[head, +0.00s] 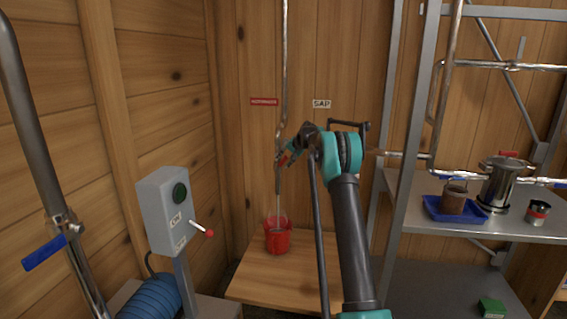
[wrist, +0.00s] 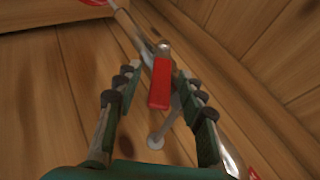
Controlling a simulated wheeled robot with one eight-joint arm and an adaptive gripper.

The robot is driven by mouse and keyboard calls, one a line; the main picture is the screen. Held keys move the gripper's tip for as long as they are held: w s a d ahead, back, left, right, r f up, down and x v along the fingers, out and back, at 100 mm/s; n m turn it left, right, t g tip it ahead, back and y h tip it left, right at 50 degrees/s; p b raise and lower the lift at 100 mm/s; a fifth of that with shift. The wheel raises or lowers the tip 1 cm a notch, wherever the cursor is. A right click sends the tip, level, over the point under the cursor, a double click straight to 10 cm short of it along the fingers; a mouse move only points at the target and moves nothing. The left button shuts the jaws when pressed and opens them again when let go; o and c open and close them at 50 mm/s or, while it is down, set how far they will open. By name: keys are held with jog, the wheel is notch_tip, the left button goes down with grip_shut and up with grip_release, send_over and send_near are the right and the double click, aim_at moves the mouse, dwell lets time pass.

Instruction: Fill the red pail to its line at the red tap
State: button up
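The red pail (head: 278,241) stands upright on a low wooden table under a pipe in the head view. A thin greyish vertical strip runs from the tap down into the pail; I cannot tell whether it is spout or liquid. The pail's line and level are too small to read. The red tap handle (wrist: 160,85) lies between my gripper's fingers in the wrist view, with a gap on both sides. My gripper (wrist: 156,92) is open around the handle. In the head view my gripper (head: 288,156) is at the tap, above the pail.
A grey switch box (head: 166,212) with a red-tipped lever and a blue-handled valve (head: 45,252) stand at left. A metal shelf (head: 480,232) at right holds a blue tray (head: 433,208), a steel pot (head: 499,186) and a can. The wooden table (head: 265,285) is clear in front.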

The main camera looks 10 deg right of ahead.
jog(key=shift+w+a+f, duration=0.1)
jog(key=shift+f, duration=0.05)
grip_shut()
dwell(0.4)
